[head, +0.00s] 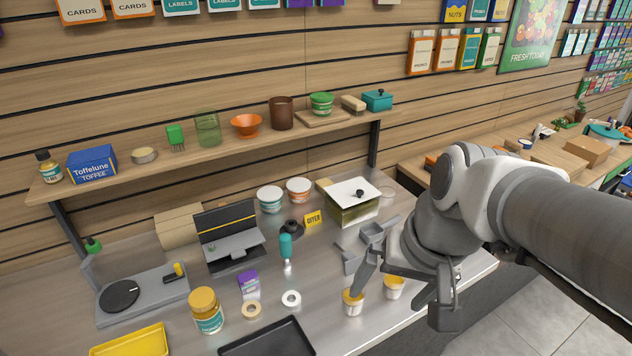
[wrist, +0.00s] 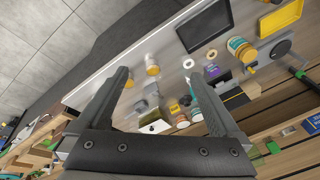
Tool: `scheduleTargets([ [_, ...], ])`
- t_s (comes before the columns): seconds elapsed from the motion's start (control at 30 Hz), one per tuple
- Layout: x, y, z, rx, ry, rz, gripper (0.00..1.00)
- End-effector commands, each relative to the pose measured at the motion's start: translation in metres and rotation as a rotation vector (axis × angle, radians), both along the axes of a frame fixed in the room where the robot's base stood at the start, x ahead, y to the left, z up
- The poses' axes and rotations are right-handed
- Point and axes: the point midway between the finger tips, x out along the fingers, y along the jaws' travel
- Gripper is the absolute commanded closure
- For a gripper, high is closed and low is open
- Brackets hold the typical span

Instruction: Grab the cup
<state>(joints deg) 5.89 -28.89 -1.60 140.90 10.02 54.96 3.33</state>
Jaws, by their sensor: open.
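Two small white cups with yellow tops stand upright on the metal counter, a left one (head: 353,303) and a right one (head: 394,288). My gripper (head: 402,302) is open and empty over the counter's front part. In the head view one finger overlaps the left cup's top; I cannot tell whether they touch. The right cup shows between the fingers. In the wrist view, between the fingertips of my gripper (wrist: 157,76), one cup (wrist: 152,68) shows ahead and another (wrist: 129,80) is by the left finger. A brown cup (head: 281,113) and a green glass (head: 207,129) stand on the shelf.
A grey metal scoop-like holder (head: 370,240) and a glass-sided box (head: 350,203) lie behind my gripper. A black tray (head: 268,340), tape rolls (head: 291,298) and a yellow-lidded jar (head: 206,311) are to the left. The counter's front edge is close to the cups.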

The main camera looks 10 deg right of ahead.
Motion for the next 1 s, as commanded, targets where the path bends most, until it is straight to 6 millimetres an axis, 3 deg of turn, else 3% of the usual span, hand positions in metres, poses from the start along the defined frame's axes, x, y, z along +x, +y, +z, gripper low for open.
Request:
scheduleTargets([
  [0.27,0.02,-0.002,-0.063,0.293,0.283,-0.343,0.0],
  [0.47,0.046,-0.011,-0.102,0.55,0.44,-0.647,0.0],
  [0.8,0.097,-0.061,-0.177,1.003,0.63,-1.183,0.0],
  [1.0,0.115,-0.096,-0.213,1.204,0.675,-1.41,0.0],
])
